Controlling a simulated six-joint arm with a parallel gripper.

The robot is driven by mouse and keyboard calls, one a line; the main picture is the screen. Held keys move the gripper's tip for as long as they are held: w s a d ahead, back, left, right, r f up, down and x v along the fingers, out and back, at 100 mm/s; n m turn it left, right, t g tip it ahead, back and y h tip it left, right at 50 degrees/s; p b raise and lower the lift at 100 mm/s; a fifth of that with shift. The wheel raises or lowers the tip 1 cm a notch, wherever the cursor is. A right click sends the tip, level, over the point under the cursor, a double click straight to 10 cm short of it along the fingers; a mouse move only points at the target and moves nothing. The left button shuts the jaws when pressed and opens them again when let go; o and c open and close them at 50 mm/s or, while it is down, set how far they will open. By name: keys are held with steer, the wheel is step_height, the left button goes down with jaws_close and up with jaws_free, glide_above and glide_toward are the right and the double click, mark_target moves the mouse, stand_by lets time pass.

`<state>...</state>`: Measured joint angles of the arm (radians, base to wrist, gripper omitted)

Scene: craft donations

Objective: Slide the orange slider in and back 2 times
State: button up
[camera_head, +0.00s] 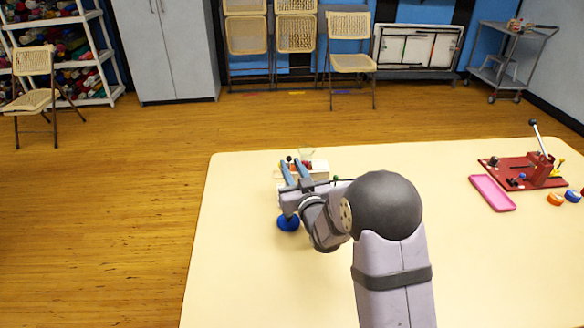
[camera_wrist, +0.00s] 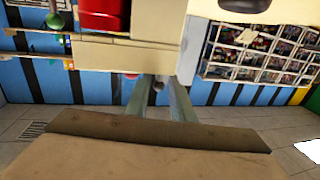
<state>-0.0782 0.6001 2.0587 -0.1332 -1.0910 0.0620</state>
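My gripper (camera_head: 295,164) reaches over a small pale box-like device (camera_head: 318,168) at the table's left rear. Its two blue-grey fingers stand apart, with a gap between them. A small red ball (camera_wrist: 131,76) is just left of the fingertips.
A blue round piece (camera_head: 288,223) shows below my gripper on the cream table (camera_head: 250,290). The table's front left is clear.

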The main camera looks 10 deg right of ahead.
jaws_close()
steer(key=shift+a+r+b, duration=0.1)
steer(key=shift+a+b, duration=0.45)
steer(key=shift+a, duration=1.45)
jaws_free()
steer(key=shift+a, duration=0.1)
steer(key=s+d, duration=0.1)
steer(key=s, duration=0.6)
steer(key=shift+d+b, duration=0.3)
steer(key=shift+b, duration=0.15)
